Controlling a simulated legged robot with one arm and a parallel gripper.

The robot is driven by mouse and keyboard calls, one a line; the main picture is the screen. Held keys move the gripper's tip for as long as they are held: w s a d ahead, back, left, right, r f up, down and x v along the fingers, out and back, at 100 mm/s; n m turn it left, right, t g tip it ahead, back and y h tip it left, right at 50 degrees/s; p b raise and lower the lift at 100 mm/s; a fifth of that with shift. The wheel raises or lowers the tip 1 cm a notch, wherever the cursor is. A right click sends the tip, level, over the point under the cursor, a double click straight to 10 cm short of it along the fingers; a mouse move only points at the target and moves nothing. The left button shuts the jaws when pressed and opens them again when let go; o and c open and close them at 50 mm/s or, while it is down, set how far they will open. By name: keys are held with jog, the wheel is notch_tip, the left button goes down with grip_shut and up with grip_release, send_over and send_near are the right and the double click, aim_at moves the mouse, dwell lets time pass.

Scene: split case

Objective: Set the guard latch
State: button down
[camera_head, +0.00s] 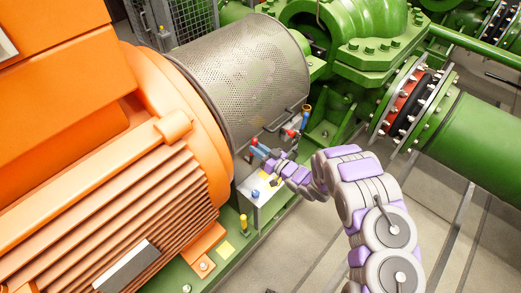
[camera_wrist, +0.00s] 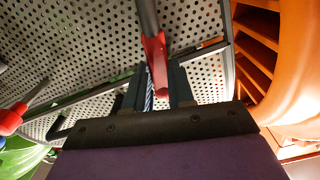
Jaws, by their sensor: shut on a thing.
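The guard is a grey perforated metal drum (camera_head: 240,75) between the orange motor and the green pump; its mesh (camera_wrist: 70,45) fills the upper part of the wrist view. A latch with a red grip and a dark rod (camera_wrist: 155,52) lies along the mesh. My gripper (camera_wrist: 153,85) has its two dark fingers on either side of the red grip and is shut on it. In the head view, my gripper (camera_head: 263,154) is at the guard's lower edge, where the red end (camera_head: 254,142) shows only small. The fingers hide part of the grip.
A second red and blue handle (camera_head: 291,132) stands to the right of my gripper, also at the left edge in the wrist view (camera_wrist: 9,122). The orange motor (camera_head: 120,160) is close on the left. A grey box (camera_head: 265,195) sits below. Green pump casing (camera_head: 370,50) stands behind.

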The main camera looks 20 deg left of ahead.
jog(key=shift+s+a+f+n, duration=0.15)
jog(key=shift+s+a+n, duration=0.05)
jog(key=shift+s+n, duration=0.4)
jog(key=shift+s+a+f+n, duration=0.15)
jog(key=shift+s+n, duration=0.3)
jog(key=shift+n, duration=0.25)
jog(key=c, duration=1.3)
grip_release()
jog(key=o, duration=0.3)
jog(key=shift+w+a+r, duration=0.1)
jog(key=shift+r, duration=0.1)
jog(key=shift+o, duration=0.2)
jog(key=v, duration=1.7)
jog(key=shift+d+p, duration=0.2)
jog(key=shift+p, duration=0.2)
